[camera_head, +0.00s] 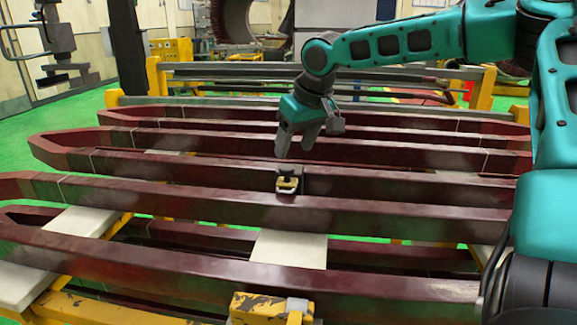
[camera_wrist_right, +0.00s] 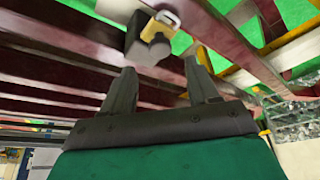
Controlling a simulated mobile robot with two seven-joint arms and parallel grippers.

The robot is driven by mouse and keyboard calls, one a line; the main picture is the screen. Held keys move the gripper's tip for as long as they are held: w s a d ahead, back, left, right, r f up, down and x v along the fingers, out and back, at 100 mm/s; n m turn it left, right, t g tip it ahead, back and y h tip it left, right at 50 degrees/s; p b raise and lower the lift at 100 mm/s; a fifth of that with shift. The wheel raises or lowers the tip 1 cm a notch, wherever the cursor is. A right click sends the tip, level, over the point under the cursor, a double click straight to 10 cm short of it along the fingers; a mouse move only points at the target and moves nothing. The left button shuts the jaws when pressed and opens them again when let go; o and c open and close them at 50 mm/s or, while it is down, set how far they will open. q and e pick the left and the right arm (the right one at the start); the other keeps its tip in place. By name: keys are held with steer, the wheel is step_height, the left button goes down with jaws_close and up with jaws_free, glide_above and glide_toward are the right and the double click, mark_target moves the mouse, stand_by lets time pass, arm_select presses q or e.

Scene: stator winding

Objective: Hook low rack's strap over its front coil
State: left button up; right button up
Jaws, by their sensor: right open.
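In the head view several long dark red coils lie side by side, and the nearest one (camera_head: 250,272) crosses the front of the rack. A small dark strap piece with a yellow buckle (camera_head: 287,186) sits against a middle coil; it also shows in the right wrist view (camera_wrist_right: 163,22) beside a dark grey block. Any webbing of the strap cannot be made out. My right gripper (camera_head: 297,152) points down just above and behind the buckle, open and empty. In the right wrist view its two fingers (camera_wrist_right: 162,74) are spread, with the buckle beyond the fingertips. My left gripper is not in view.
The coils rest on white pads (camera_head: 290,249) over a yellow frame. A worn yellow block (camera_head: 270,308) stands at the front edge. Another yellow rack (camera_head: 484,90) stands behind. Green floor (camera_head: 30,112) is clear at the left.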

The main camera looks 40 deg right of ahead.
mark_target(287, 167)
steer(key=x, duration=0.6)
steer(key=shift+w+f+b, duration=0.1)
steer(key=shift+w+b, duration=0.05)
steer(key=shift+b, duration=0.2)
jaws_close()
stand_by(0.3)
